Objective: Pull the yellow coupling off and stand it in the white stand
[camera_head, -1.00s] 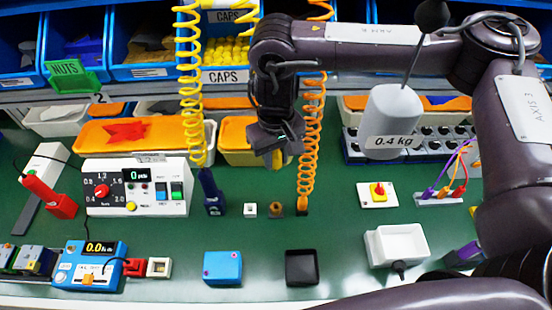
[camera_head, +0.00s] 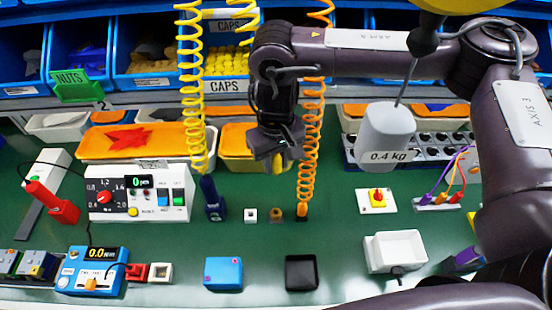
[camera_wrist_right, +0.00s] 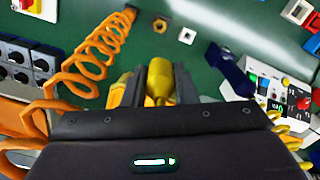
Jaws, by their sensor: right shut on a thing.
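The yellow coupling (camera_wrist_right: 160,82) is between the fingers of my right gripper (camera_wrist_right: 155,90) in the right wrist view. In the head view my right gripper (camera_head: 281,158) is shut on it, above the far half of the green table, and the coupling is mostly hidden by the gripper. The small white stand (camera_head: 250,214), a square block with a dark hole, stands on the table below and left of the gripper. It also shows in the wrist view (camera_wrist_right: 187,36). A brass fitting (camera_head: 275,213) sits just right of the stand, apart from the gripper. My left gripper is out of view.
A coiled orange hose (camera_head: 312,140) hangs close to the right of my gripper. A coiled yellow hose (camera_head: 193,100) ends in a dark blue nozzle (camera_head: 211,197) left of the stand. A grey 0.4 kg weight (camera_head: 386,137) hangs at right. A black tray (camera_head: 301,272) lies in front.

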